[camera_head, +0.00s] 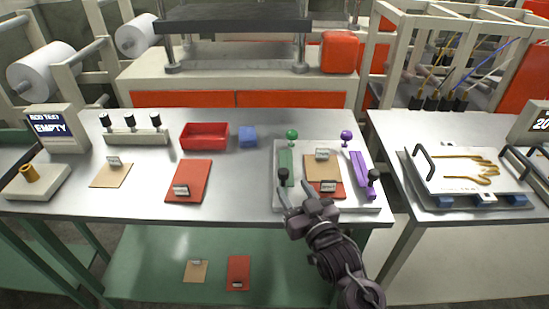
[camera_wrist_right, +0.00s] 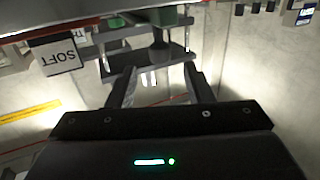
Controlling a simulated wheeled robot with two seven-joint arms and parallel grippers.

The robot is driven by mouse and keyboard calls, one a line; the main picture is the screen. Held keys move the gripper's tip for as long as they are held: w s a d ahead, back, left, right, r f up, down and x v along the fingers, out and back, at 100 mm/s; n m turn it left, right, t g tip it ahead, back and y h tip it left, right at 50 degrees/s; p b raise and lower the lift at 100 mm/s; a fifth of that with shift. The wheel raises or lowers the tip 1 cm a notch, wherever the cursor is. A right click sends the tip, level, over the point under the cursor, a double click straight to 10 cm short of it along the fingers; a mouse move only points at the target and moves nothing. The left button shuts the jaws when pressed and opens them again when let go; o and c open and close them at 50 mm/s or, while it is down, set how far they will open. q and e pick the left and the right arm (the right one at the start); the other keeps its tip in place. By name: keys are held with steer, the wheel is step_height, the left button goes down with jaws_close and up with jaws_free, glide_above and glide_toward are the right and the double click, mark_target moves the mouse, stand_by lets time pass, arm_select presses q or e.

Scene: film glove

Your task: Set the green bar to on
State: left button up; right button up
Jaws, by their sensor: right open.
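The green bar (camera_head: 286,161) lies along the left side of a white plate on the metal table, with a green ball knob (camera_head: 292,134) at its far end and a black knob (camera_head: 283,174) near its front end. My right gripper (camera_head: 291,194) is open and empty just in front of the black knob. In the right wrist view, a dark grey post (camera_wrist_right: 158,52) stands between and beyond the spread fingers, and green shows above it. Whether the fingers touch the knob cannot be told. My left gripper is not in view.
A purple bar (camera_head: 359,163) with its own black knob lies on the plate's right side. Between the bars are a tan card (camera_head: 318,172) and a red card with labels. A red tray (camera_head: 204,136) and a blue block (camera_head: 248,136) stand to the left.

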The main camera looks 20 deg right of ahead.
mark_target(286, 175)
steer(key=shift+w+r, duration=0.2)
steer(key=shift+w, duration=0.1)
steer(key=w, duration=0.1)
steer(key=w+p, duration=0.1)
steer(key=w, duration=0.1)
steer(key=shift+a+r, duration=0.15)
steer(key=shift+r, duration=0.05)
steer(key=shift+w+a+f, duration=0.1)
steer(key=shift+w, duration=0.55)
steer(key=shift+w+a+f, duration=0.1)
steer(key=shift+w, duration=1)
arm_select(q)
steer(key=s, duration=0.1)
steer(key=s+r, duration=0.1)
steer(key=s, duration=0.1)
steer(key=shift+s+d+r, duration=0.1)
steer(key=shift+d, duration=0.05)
arm_select(e)
jaws_close()
